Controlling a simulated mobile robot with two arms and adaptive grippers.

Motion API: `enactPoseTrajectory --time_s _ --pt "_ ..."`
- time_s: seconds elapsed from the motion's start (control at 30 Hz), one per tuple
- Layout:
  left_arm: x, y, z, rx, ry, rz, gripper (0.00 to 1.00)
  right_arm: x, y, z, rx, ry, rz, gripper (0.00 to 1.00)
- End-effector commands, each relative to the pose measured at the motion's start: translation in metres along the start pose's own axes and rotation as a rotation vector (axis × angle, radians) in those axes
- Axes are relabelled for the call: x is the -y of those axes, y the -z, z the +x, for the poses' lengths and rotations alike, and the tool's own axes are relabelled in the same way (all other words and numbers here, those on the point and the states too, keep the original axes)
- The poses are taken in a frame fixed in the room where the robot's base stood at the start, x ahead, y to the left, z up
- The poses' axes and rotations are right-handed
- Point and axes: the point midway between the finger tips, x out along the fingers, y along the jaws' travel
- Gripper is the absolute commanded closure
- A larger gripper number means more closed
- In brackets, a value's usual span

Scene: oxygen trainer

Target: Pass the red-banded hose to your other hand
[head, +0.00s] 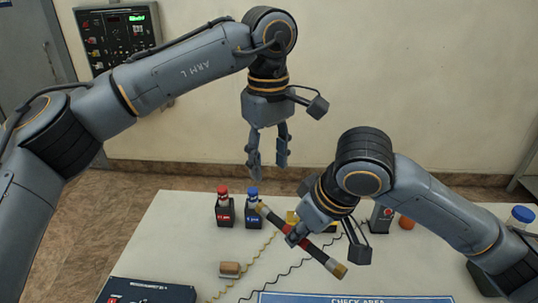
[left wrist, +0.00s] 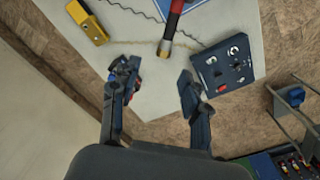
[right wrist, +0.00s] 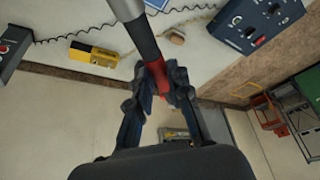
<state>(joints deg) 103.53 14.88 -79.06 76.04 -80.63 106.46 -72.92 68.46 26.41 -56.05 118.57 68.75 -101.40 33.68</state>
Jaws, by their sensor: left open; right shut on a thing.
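In the right wrist view the hose (right wrist: 143,38) runs up from between the fingers, a red band at the grip.
A red-capped bottle (head: 223,208) and a blue-capped bottle (head: 253,212) stand on the white table (head: 180,235) below my left gripper. A tan block (head: 229,269), dark blue panel (head: 150,291), CHECK AREA mat (head: 355,298) and grey red-button box (head: 381,218) are around. Cords cross the table.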

Motion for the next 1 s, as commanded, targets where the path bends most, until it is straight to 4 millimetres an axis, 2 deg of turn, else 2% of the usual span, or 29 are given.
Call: enactPoseTrajectory --time_s 0.3,0.5,0.7,1.0 --pt "0.001 0.0 0.06 0.004 0.003 -0.002 0.54 0.0 0.0 0.0 -0.001 0.0 0.0 1.0" --pt "0.0 0.0 0.092 0.003 0.002 -0.002 0.54 0.0 0.0 0.0 -0.001 0.0 0.0 1.0" --pt "0.0 0.0 0.108 0.002 0.0 -0.003 0.54 0.0 0.0 0.0 -0.001 0.0 0.0 1.0" --pt "0.0 0.0 0.111 0.002 -0.001 -0.003 0.54 0.0 0.0 0.0 -0.001 0.0 0.0 1.0"
